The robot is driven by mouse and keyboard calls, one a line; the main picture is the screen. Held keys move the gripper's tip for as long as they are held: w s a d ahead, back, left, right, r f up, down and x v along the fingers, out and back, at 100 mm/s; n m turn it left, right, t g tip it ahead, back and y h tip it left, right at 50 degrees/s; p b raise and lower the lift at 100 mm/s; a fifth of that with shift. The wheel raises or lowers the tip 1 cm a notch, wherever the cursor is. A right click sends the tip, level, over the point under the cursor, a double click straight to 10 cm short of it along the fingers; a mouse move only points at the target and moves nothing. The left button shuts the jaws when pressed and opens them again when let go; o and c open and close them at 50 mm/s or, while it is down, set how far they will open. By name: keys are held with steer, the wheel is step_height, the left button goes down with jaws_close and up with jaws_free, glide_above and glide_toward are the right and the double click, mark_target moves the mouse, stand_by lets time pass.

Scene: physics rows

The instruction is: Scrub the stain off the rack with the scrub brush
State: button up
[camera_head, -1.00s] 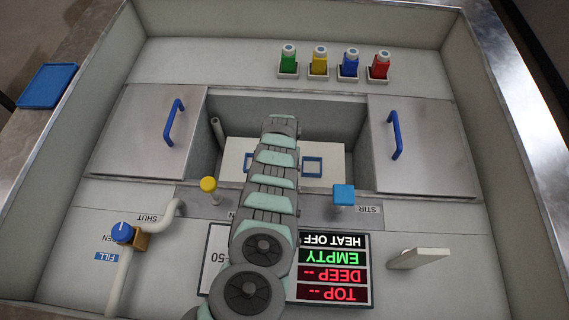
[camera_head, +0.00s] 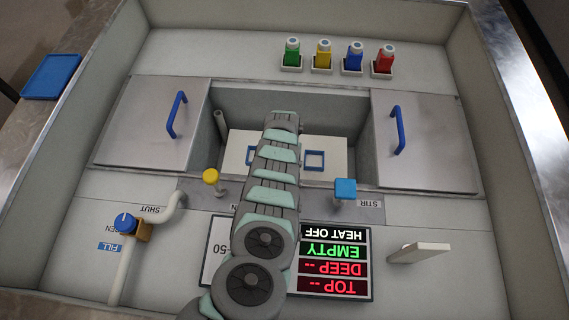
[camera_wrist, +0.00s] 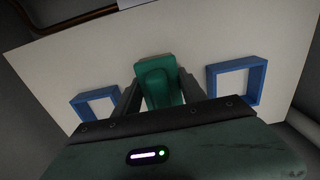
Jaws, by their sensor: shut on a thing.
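The rack (camera_head: 325,144) is a pale flat panel with blue square handles, down in the open basin. In the wrist view the rack (camera_wrist: 75,65) fills most of the picture, with a blue handle on each side. My gripper (camera_wrist: 160,88) is shut on a green block-like thing, seemingly the scrub brush (camera_wrist: 158,90), between the two handles. The brush is over the rack; I cannot tell whether it touches. In the head view my arm hides the gripper, the brush and the rack's middle. I see no stain; it may be hidden.
Steel lids with blue handles flank the basin, left (camera_head: 150,120) and right (camera_head: 425,140). Several coloured bottles, including a red one (camera_head: 385,58), stand behind. A yellow knob (camera_head: 211,176), a blue STIR button (camera_head: 345,188) and a display (camera_head: 335,262) reading HEAT OFF and EMPTY are in front.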

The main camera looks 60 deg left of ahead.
steer(key=shift+w+d+r, duration=0.1)
steer(key=shift+w+d, duration=0.3)
steer(key=shift+w, duration=0.15)
steer(key=shift+w+d+b, duration=0.3)
steer(key=shift+w+d, duration=0.05)
steer(key=shift+w, duration=0.3)
steer(key=shift+s, duration=0.15)
steer(key=shift+s+a+p, duration=0.3)
steer(key=shift+s+a, duration=0.35)
steer(key=shift+s, duration=0.3)
steer(key=shift+s+a+f, duration=0.1)
steer(key=shift+s+a, duration=0.35)
steer(key=shift+s, duration=0.2)
steer(key=shift+s+a+f, duration=0.1)
steer(key=shift+s+a, duration=0.35)
steer(key=shift+s, duration=0.2)
steer(key=shift+w+d, duration=0.1)
steer(key=shift+w, duration=0.05)
